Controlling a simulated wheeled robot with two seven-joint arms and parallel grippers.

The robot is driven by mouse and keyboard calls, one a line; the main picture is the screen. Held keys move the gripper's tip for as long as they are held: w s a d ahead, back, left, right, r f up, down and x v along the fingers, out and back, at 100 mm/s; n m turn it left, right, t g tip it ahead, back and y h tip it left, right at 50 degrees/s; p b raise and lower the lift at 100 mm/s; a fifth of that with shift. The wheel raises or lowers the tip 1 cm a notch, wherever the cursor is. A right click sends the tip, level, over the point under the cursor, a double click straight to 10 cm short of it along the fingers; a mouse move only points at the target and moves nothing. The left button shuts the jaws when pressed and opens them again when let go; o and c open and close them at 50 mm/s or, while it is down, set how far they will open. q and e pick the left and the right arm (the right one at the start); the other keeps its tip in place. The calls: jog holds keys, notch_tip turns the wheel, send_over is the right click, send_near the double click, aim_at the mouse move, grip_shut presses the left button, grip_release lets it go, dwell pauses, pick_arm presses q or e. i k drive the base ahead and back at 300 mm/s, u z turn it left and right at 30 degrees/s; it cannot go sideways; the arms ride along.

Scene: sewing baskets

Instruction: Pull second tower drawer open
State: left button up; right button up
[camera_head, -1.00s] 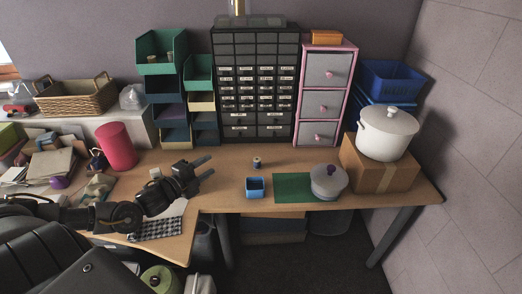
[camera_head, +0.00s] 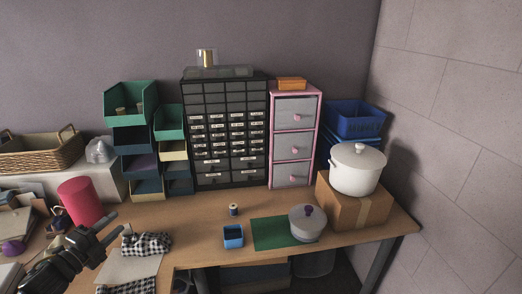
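The pink-framed tower (camera_head: 272,150) stands at the back right of the table, with three grey drawers stacked and all shut. Its second drawer (camera_head: 284,147), in the middle, has a pink knob (camera_head: 295,149) on its front. My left gripper (camera_head: 114,224) is at the lower left, above the table's left part, far from the tower. Its two fingers are apart with nothing between them. My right gripper is not in view.
A black cabinet of small drawers (camera_head: 224,140) stands left of the tower. A white pot (camera_head: 356,172) on a cardboard box (camera_head: 350,206) stands right.

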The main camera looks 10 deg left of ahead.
aim_at(295, 149)
jog(key=i, duration=0.85)
jog(key=z, duration=1.3)
